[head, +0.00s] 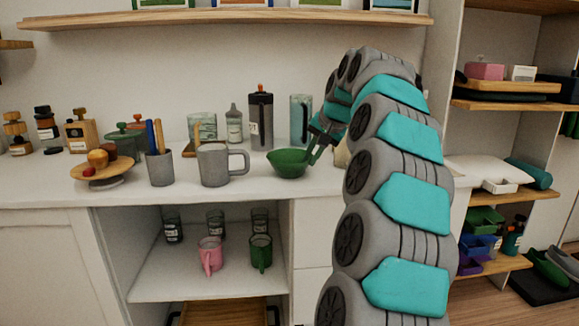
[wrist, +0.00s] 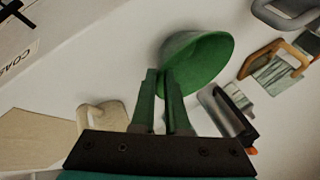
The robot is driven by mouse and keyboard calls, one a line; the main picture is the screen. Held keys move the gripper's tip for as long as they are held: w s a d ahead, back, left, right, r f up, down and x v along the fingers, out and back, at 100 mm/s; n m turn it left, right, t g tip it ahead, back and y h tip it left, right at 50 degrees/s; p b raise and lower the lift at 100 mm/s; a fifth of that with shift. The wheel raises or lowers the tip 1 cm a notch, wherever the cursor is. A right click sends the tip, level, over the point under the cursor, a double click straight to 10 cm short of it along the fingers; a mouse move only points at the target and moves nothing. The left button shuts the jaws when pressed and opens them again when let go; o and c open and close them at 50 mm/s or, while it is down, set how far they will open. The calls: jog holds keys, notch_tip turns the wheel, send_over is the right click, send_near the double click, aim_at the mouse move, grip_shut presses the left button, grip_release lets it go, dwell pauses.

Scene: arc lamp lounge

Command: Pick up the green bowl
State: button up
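The green bowl (head: 289,163) sits upright on the white counter in the head view, in front of the tall containers. My gripper (head: 315,150) reaches it from the right, at its right rim. In the wrist view the bowl (wrist: 202,60) lies just beyond the fingertips, its opening turned to the right. The exact contact at the rim is partly hidden by the fingers. I see no clear gap under the bowl.
A grey mug (head: 213,166) stands left of the bowl. A dark bottle (head: 261,118) and a teal glass (head: 300,118) stand close behind it. A pale object (head: 341,154) is partly hidden behind my arm. A wall shelf (head: 230,17) runs above. The counter front is clear.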

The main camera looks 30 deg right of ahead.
aim_at(307, 164)
jog(key=x, duration=0.3)
jog(key=shift+w+f, duration=0.15)
jog(key=shift+f, duration=0.15)
grip_shut()
dwell(1.1)
dwell(0.3)
jog(key=shift+r, duration=1.8)
jog(key=s+a+b, duration=0.1)
jog(key=s+a, duration=0.1)
jog(key=s, duration=0.5)
jog(key=s+a+r+b, duration=0.1)
jog(key=s+a, duration=0.2)
jog(key=s, duration=0.5)
jog(key=shift+a+r, duration=0.15)
jog(key=shift+r, duration=0.1)
jog(key=shift+s, duration=0.1)
